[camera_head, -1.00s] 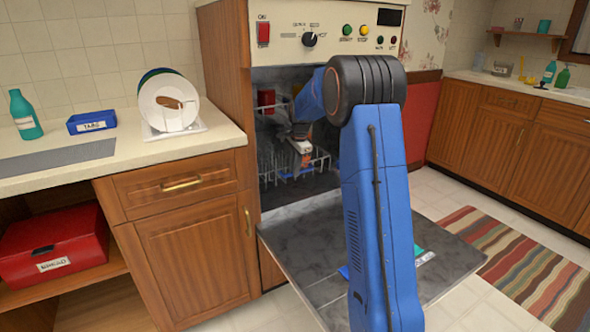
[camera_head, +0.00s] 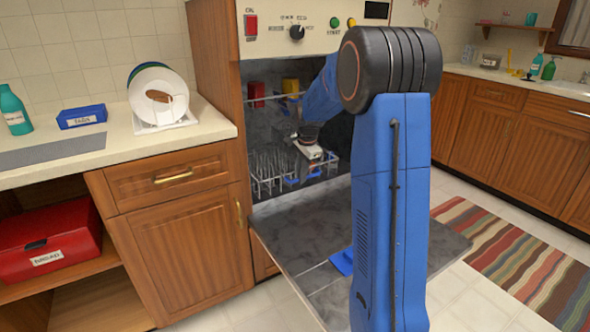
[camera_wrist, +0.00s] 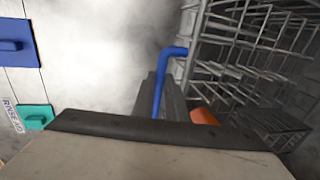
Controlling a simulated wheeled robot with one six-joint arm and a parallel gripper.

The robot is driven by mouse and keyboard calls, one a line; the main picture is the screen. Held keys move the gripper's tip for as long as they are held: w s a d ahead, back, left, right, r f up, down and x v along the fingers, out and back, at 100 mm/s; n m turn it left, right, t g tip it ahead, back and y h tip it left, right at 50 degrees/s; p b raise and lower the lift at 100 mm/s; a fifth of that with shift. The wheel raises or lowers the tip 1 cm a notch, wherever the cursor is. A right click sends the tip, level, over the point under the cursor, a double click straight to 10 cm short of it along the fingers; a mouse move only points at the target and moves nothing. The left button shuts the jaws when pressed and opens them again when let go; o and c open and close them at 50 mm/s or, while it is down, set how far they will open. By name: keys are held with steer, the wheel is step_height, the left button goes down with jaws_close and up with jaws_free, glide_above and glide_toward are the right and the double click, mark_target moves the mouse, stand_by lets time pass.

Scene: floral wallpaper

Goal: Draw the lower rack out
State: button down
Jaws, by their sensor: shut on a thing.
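The dishwasher's lower rack (camera_head: 268,178) is a wire basket low inside the open cavity. Its wires also show at the right of the wrist view (camera_wrist: 215,45). A blue handle (camera_wrist: 165,68) bends out from the rack's side in the wrist view. My gripper (camera_wrist: 157,95) is shut on this handle, with its dark fingers around the lower part.
The dishwasher door (camera_head: 300,240) lies open below the rack, with a blue piece (camera_head: 341,262) on it. A red thing (camera_head: 256,94) and a yellow thing (camera_head: 291,87) are higher in the cavity. Cabinets (camera_head: 180,235) stand at left. Striped rug (camera_head: 515,260) lies at right.

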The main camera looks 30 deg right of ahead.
steer(key=s, duration=2.4)
steer(key=shift+s+d, duration=0.4)
steer(key=shift+d, duration=0.05)
steer(key=c, duration=2)
jaws_free()
steer(key=shift+c, duration=0.2)
steer(key=shift+r, duration=0.2)
steer(key=s+r, duration=0.3)
steer(key=r, duration=1.3)
steer(key=shift+s+r, duration=0.2)
steer(key=shift+r, duration=0.2)
